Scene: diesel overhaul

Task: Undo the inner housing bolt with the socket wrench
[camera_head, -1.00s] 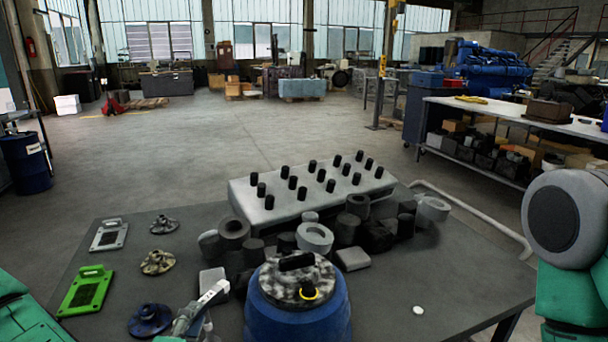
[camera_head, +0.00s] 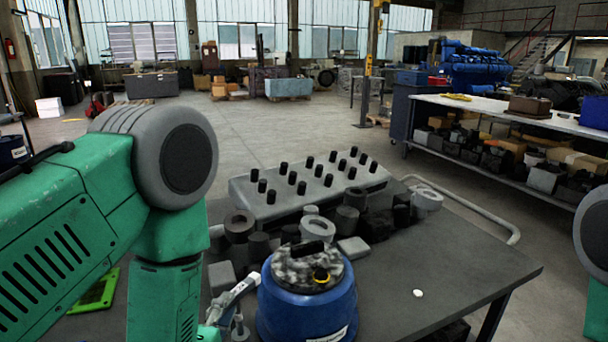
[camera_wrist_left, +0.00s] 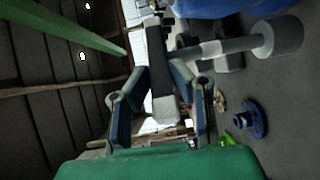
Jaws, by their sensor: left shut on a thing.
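A blue round housing (camera_head: 300,308) with a mottled grey top stands at the front of the bench. The grey socket wrench (camera_head: 240,290) is just left of the housing. In the left wrist view my left gripper (camera_wrist_left: 158,72) is shut on the wrench, its grey handle (camera_wrist_left: 164,108) between the fingers. My right gripper is out of view.
A long grey block with several black studs (camera_head: 310,188) lies at the back of the bench. Grey rings and blocks (camera_head: 239,224) crowd between it and the housing. A green plate (camera_head: 95,292) is partly hidden by my left arm. The bench's right side is mostly clear.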

